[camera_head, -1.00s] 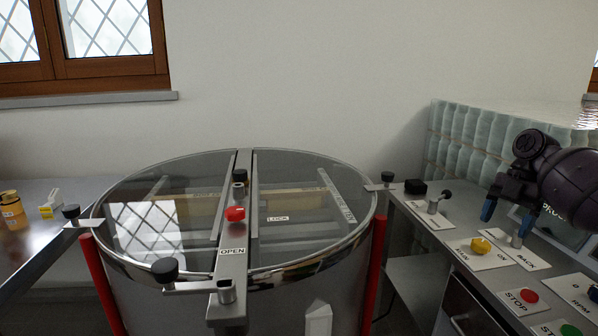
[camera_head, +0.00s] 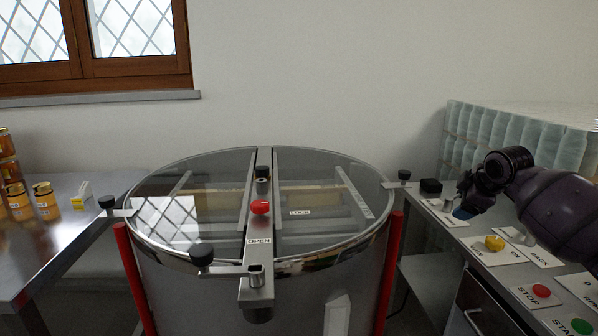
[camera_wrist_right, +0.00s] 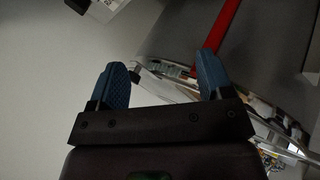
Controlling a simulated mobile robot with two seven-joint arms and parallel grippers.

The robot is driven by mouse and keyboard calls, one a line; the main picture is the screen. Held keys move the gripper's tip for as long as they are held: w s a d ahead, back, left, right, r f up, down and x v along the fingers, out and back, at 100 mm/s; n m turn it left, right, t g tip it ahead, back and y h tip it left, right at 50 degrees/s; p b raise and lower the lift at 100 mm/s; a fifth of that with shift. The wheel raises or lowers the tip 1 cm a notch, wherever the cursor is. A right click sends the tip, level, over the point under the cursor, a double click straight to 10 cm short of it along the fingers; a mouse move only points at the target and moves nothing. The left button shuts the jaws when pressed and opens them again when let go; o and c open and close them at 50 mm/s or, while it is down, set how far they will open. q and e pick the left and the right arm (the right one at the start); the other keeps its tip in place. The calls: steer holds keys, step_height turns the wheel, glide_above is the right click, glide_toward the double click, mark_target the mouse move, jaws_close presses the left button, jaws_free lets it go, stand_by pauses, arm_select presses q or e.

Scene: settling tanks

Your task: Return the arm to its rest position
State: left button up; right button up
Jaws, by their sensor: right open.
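My right arm comes in from the right in the head view. Its dark gripper (camera_head: 464,206) hangs above the right-hand control bench and partly covers what lies under it. In the right wrist view the gripper (camera_wrist_right: 165,85) has its two blue fingertips apart with nothing between them. Beyond the fingers that view shows part of the tank rim and a red leg. My left gripper is not in view.
The round steel tank (camera_head: 290,305) with its clear lid fills the middle, with a red knob (camera_head: 260,207) on its crossbar. A yellow knob (camera_head: 494,243) and a red STOP button (camera_head: 541,291) sit on the right bench. Honey jars (camera_head: 46,200) stand on the left table (camera_head: 80,225).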

steer(key=s+a+f+m+t+y+p, duration=0.35)
steer(key=s+a+f+t, duration=0.25)
steer(key=s+a+f, duration=0.65)
arm_select(q)
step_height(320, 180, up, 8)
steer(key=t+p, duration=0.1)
steer(key=p, duration=0.3)
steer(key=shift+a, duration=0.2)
arm_select(e)
steer(key=s+f+m+g+h, duration=0.1)
steer(key=s+f, duration=0.4)
steer(key=s, duration=0.8)
steer(key=s+a+f+m+g+h, duration=0.1)
steer(key=s+f+m, duration=0.3)
steer(key=s, duration=1)
steer(key=s+f+m+h, duration=0.2)
steer(key=s+f, duration=0.4)
steer(key=s, duration=0.7)
steer(key=shift+s+a+m+g, duration=0.35)
steer(key=shift+a+m+g, duration=0.05)
steer(key=shift+m, duration=0.05)
